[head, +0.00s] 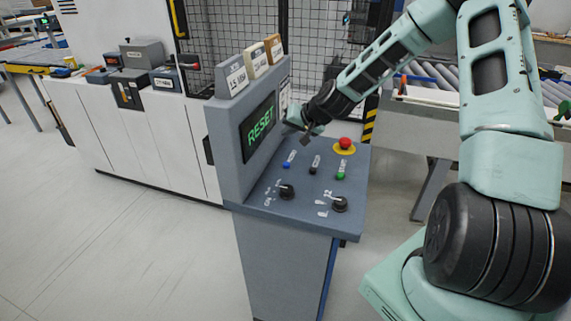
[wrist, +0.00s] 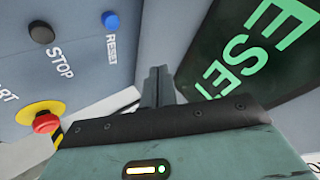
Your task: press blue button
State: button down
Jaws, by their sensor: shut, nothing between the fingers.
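The small blue button (head: 286,165) sits on the sloped top of the grey control console, nearest the upright screen panel in its row. In the wrist view the blue button (wrist: 111,20) is at the top, beside the label RESET. My gripper (head: 306,137) is above the console's far part, near the screen and apart from the blue button. In the wrist view its fingers (wrist: 157,85) are together and empty, between the button panel and the screen.
A black button (head: 313,170), a green button (head: 340,176) and a red emergency button (head: 345,143) share the console with two black knobs (head: 287,192). The upright screen (head: 257,129) reads RESET in green. A wire mesh fence stands behind.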

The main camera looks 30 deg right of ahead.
jog(key=shift+f, duration=0.15)
jog(key=b, duration=0.6)
send_over(289, 168)
notch_tip(289, 168, down, 8)
jog(key=shift+f, duration=0.25)
dwell(1.5)
jog(key=shift+f+b, duration=0.4)
jog(key=shift+b, duration=0.1)
jog(key=shift+f+b, duration=0.4)
jog(key=shift+f, duration=0.1)
dwell(0.5)
jog(key=shift+r, duration=0.1)
jog(key=shift+r+p, duration=0.65)
jog(key=shift+r, duration=0.15)
